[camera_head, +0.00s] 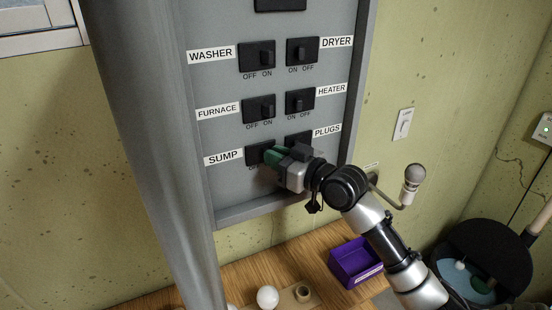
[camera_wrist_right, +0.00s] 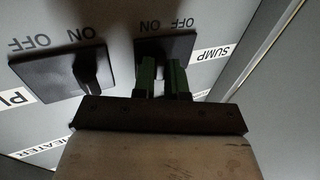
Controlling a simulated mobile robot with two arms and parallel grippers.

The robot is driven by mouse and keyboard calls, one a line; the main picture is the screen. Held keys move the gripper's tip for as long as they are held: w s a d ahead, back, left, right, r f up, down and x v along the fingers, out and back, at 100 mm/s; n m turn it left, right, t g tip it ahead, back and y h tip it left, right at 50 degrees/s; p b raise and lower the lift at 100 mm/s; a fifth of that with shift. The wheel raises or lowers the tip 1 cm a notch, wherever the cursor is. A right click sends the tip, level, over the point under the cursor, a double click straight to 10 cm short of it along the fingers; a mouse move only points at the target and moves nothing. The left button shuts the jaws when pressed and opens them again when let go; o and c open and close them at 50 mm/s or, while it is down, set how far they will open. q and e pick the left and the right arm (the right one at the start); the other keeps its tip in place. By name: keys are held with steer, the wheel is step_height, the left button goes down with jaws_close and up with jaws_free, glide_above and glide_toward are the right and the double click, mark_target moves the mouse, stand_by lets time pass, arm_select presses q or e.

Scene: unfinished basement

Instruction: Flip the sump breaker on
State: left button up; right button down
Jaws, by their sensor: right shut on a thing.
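The black sump breaker (camera_head: 254,155) is the lowest in the left column of the grey panel (camera_head: 225,130), beside the SUMP label. My right gripper (camera_head: 271,157) reaches it from the lower right, its green fingertips at the switch. In the right wrist view, where the lettering is upside down, the two green fingers (camera_wrist_right: 163,80) are shut on the sump breaker's lever, against its black plate (camera_wrist_right: 170,45). The fingers hide the lever, so I cannot tell whether it sits at ON or OFF. My left gripper is out of view.
The plugs breaker (camera_wrist_right: 65,78) is close beside the gripper. The furnace breaker (camera_head: 259,108) and heater breaker (camera_head: 300,101) are just above. A lamp on a wall bracket (camera_head: 412,180) is right of my arm. Below, a wooden surface holds a purple bin (camera_head: 355,265) and a white bulb (camera_head: 267,297).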

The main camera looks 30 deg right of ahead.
steer(key=c, duration=1.2)
jaws_free()
steer(key=shift+o, duration=0.2)
steer(key=shift+s+r, duration=0.1)
steer(key=shift+r, duration=0.05)
